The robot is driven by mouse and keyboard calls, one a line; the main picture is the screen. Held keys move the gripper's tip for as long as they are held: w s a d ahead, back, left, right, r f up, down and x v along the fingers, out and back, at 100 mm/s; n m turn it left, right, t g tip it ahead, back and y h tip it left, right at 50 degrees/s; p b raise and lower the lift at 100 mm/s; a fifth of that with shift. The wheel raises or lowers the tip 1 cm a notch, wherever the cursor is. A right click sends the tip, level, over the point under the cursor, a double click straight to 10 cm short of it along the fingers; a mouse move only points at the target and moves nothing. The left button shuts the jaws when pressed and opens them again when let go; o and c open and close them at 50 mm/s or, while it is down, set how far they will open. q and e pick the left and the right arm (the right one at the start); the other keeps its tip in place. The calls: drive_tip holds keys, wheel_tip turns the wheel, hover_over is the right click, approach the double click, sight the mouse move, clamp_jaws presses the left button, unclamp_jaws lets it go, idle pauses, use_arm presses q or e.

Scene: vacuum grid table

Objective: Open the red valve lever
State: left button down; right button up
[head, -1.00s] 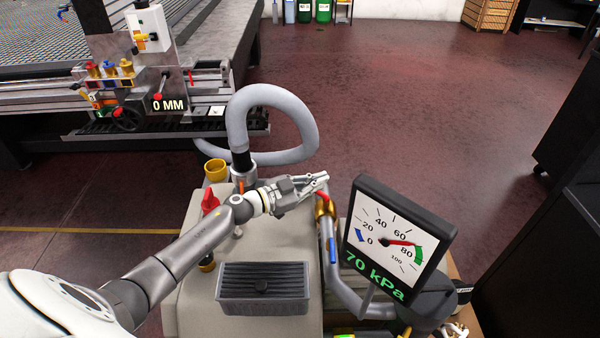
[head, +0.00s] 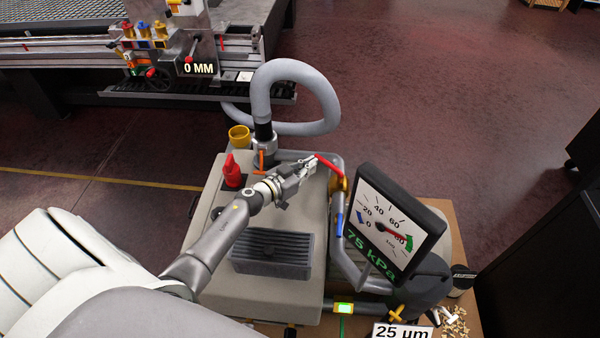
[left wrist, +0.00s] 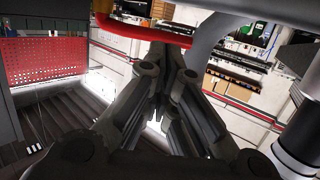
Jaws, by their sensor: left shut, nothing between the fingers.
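The red valve lever (head: 328,164) slants up and left from a brass valve body (head: 340,184) on the grey pipe beside the gauge. In the left wrist view a red bar, the lever (left wrist: 140,31), crosses the top beyond the fingers. My left gripper (head: 313,163) is shut and empty, with its fingertips right beside the lever's free end. I cannot tell whether they touch. The shut fingers also show in the left wrist view (left wrist: 165,75). The gauge (head: 390,225) reads 75 kPa. My right gripper is not in view.
A beige pump housing (head: 205,225) with a dark finned block (head: 272,255) lies under my left arm. A red handle (head: 232,172) and a thick grey hose (head: 262,95) stand left of and behind the gripper. Small pale pieces (head: 455,328) lie at lower right.

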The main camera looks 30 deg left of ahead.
use_arm(q)
drive_tip(key=shift+b+x, duration=0.45)
drive_tip(key=shift+x, duration=1.5)
drive_tip(key=shift+w+a, duration=0.1)
drive_tip(key=shift+w+d+m+g+h+b, duration=0.25)
drive_tip(key=shift+w+m+h, duration=0.35)
drive_tip(key=shift+w, duration=0.3)
drive_tip(key=shift+w+d+m+g+h+b, duration=0.2)
drive_tip(key=shift+w+m+h+b, duration=0.15)
drive_tip(key=shift+w+h, duration=0.45)
drive_tip(key=shift+w+d+m+g+h+b, duration=0.2)
drive_tip(key=shift+w+m+h, duration=0.35)
drive_tip(key=shift+w, duration=0.5)
